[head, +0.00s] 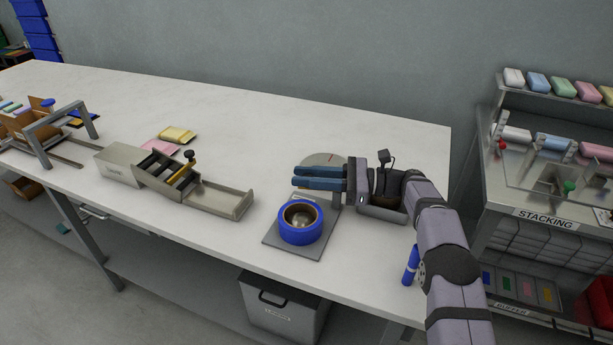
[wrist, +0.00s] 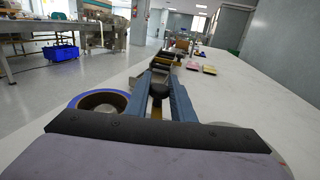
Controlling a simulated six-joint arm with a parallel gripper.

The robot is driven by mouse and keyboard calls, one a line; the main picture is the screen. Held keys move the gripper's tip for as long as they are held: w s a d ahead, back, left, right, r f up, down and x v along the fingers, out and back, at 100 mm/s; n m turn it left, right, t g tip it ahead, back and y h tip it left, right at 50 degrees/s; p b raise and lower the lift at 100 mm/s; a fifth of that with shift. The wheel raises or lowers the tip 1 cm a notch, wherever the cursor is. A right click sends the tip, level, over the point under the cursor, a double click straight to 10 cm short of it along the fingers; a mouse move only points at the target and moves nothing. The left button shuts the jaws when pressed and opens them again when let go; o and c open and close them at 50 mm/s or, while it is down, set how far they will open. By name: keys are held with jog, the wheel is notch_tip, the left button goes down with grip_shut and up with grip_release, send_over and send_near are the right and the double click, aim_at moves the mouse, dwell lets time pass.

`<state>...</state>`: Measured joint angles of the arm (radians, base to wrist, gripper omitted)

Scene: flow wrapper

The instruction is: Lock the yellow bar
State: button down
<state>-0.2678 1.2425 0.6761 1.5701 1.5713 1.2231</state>
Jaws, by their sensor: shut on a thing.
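The yellow bar (head: 180,174) lies across the open dark channel of the flow wrapper (head: 119,166). A dark knob (head: 189,155) stands at its far right end. My gripper (head: 294,176) is well to the right of the bar, apart from it, with its blue fingers pointing left toward the wrapper. In the wrist view, the fingers (wrist: 161,76) are shut on a small dark rounded thing (wrist: 160,90) with a yellowish-brown part below it. I cannot tell what it is; the head view hides it. The wrapper shows small beyond the fingertips in the wrist view.
A blue-rimmed ring (head: 301,222) stands on a grey plate (head: 272,237) below my gripper. A round dial (head: 323,159) is behind the fingers. The wrapper's tray (head: 217,199) reaches toward me. Pink and yellow packs (head: 177,134) lie behind it. White table is clear between.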

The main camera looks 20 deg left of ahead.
jog(key=c, duration=1.5)
grip_release()
jog(key=shift+b+v, duration=0.35)
jog(key=shift+v, duration=3.3)
